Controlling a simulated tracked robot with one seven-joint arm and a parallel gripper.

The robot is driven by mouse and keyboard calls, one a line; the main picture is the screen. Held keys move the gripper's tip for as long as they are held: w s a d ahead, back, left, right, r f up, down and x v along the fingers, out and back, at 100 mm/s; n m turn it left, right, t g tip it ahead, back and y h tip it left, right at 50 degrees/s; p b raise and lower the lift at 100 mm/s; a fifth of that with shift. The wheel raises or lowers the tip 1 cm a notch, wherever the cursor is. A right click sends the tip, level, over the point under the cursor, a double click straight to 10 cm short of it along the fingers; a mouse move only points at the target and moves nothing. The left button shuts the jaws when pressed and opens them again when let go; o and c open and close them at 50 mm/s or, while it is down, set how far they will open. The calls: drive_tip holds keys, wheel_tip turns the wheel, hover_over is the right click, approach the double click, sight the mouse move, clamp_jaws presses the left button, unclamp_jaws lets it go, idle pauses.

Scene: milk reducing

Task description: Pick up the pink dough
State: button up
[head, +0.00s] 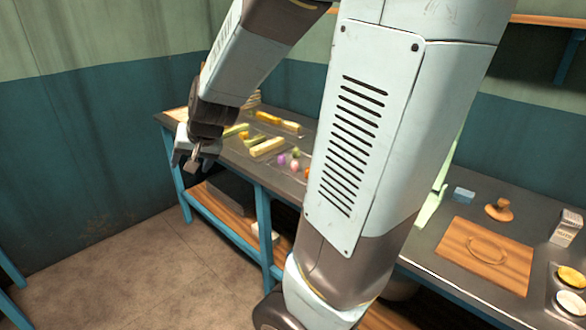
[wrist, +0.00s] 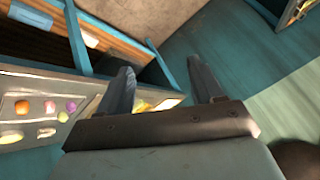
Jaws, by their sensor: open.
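The pink dough (head: 295,165) is a small round lump on the dark worktop, between a purple lump (head: 281,159) and an orange lump (head: 307,172). In the wrist view the lumps lie at the left, and a pinkish one (wrist: 49,107) sits near the orange one; its exact shade is hard to tell. My gripper (head: 187,164) is off the worktop's left front edge, to the left of the dough and apart from it. In the wrist view its two fingers (wrist: 160,82) are spread with nothing between them.
A green lump (head: 295,153) lies close behind the pink dough. My arm hides the worktop's middle. A wooden board (head: 470,252) lies at the right. The floor (head: 150,265) in front is clear.

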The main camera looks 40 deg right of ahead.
drive_tip(key=w+d+f+m+h, duration=0.3)
drive_tip(key=w+d+f+m, duration=0.15)
drive_tip(key=w+f, duration=0.3)
drive_tip(key=m+g+h, duration=0.2)
drive_tip(key=m+h, duration=0.3)
drive_tip(key=h, duration=1)
approach(292, 168)
drive_tip(key=x, duration=0.6)
drive_tip(key=r+x, duration=0.1)
drive_tip(key=x, duration=0.3)
drive_tip(key=shift+s+r, duration=0.1)
drive_tip(key=shift+s, duration=0.05)
drive_tip(key=shift+c, duration=0.3)
drive_tip(key=c, duration=1)
